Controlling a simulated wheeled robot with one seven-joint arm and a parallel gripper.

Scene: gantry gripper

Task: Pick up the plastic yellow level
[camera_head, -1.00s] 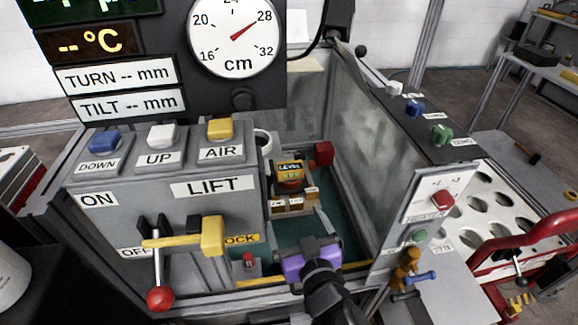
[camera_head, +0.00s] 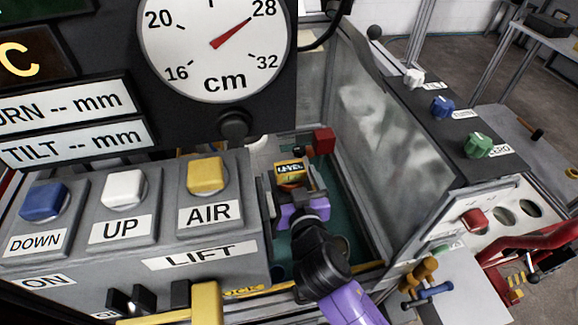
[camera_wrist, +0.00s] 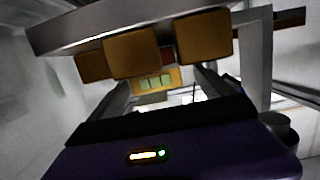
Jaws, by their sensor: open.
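The yellow level (camera_head: 291,174) is a small yellow block with a dark label, low inside the enclosure in the head view. In the wrist view the level (camera_wrist: 158,79) shows as a yellow piece with several pale green windows, past my fingers. My purple gripper (camera_head: 295,194) is open, reaching down into the enclosure, its fingers close to the level's near side. In the wrist view my gripper's (camera_wrist: 165,92) fingers stand apart, with the level seen between them. The lower part of the level is hidden by my gripper. I cannot tell whether a finger touches it.
Brown blocks (camera_wrist: 130,53) under a grey bar are close to my fingers in the wrist view. A red block (camera_head: 324,140) is behind the level. The clear panel (camera_head: 365,130) is to the right.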

